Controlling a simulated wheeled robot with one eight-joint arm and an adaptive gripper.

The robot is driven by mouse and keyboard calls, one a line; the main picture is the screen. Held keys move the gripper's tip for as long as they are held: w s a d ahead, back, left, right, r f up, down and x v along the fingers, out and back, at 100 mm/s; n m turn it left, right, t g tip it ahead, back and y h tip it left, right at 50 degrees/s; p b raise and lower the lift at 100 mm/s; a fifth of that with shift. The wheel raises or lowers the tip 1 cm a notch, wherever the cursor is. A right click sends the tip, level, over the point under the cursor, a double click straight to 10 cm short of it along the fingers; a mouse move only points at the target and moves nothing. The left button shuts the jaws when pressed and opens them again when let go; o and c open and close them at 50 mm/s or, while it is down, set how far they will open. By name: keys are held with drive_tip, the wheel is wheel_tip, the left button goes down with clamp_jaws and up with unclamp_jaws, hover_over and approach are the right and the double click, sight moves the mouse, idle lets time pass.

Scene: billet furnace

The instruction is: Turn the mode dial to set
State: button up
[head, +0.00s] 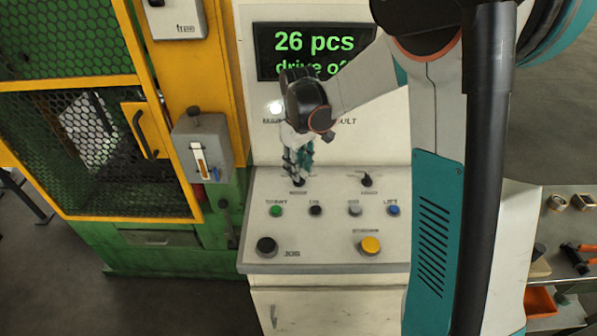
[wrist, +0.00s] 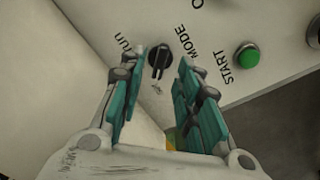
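The mode dial (wrist: 159,61) is a black knob on the pale console panel (wrist: 255,25). In the wrist view it lies just beyond and between my fingertips, beside the printed words "MODE" and "run". A smaller marking below it is too blurred to read. My gripper (wrist: 158,72) is open, with a teal-padded finger on either side of the dial's line. No contact with the dial shows. In the head view my gripper (head: 299,158) points down over the console's upper left, and its fingers largely hide the dial.
A second black selector (head: 367,180) stands to the right on the console. A green start button (head: 276,211) and other buttons sit in front. A display (head: 315,51) reads "26 pcs" and partly hidden "drive of". A yellow-framed mesh guard (head: 90,130) stands left.

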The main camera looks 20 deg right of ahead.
wheel_tip(320, 180, up, 9)
idle(0.3)
drive_tip(key=shift+r, duration=0.1)
drive_tip(key=s+r+m+t, duration=0.1)
drive_tip(key=s+m+t, duration=0.1)
drive_tip(key=s, duration=0.9)
drive_tip(key=s+r+m+t+b, duration=0.1)
drive_tip(key=s+t, duration=0.4)
drive_tip(key=s, duration=0.7)
drive_tip(key=r+m, duration=0.1)
drive_tip(key=m, duration=0.1)
drive_tip(key=shift+s+r+m, duration=0.25)
drive_tip(key=shift+m, duration=0.05)
